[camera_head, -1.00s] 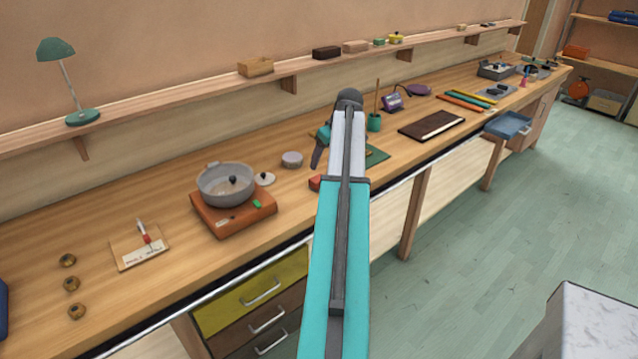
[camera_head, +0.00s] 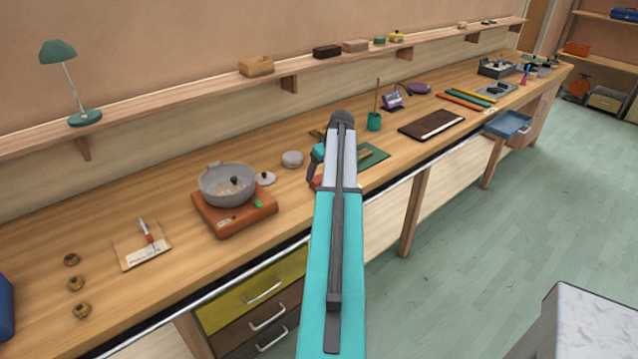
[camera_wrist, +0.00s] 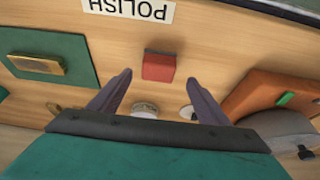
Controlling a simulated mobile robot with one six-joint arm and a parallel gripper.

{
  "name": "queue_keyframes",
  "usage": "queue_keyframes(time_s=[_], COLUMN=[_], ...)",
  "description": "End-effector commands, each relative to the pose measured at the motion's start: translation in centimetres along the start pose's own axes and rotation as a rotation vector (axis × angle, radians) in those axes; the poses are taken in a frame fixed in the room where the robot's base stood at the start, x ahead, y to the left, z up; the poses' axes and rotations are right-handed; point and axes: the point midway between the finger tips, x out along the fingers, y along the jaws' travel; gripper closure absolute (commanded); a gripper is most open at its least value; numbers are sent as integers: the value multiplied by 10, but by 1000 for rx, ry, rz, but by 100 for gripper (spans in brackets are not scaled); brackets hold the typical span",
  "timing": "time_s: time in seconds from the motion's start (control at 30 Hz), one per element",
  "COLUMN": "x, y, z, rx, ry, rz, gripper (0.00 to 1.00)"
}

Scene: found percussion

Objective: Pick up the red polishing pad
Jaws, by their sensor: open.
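The red polishing pad (camera_wrist: 158,67) is a small block with a red top and a darker side, lying on the wooden workbench. In the wrist view it sits just beyond my fingertips, about midway between them. In the head view only a bit of the red pad (camera_head: 316,183) shows, with my gripper and arm hiding the rest. My gripper (camera_wrist: 160,80) is open and empty, with its two dark fingers spread. In the head view my gripper (camera_head: 312,170) is low over the bench beside the pad.
A POLISH label (camera_wrist: 135,8) lies near the pad. A green mat (camera_head: 376,157) with a brass-coloured block is on one side. An orange hotplate (camera_head: 235,219) bearing a grey pot (camera_head: 226,186) is on the other. A round grey tin (camera_head: 292,159) and a lid (camera_head: 265,178) stand nearby.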

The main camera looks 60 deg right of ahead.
Motion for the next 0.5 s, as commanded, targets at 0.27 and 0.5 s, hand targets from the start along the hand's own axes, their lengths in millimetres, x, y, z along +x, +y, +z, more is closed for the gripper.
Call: queue_keyframes(time_s=[0.27, 0.5], x=[3, 20], y=[1, 4], z=[0, -1], rx=[1, 1], ry=[0, -1], rz=[0, -1], gripper=[30, 30])
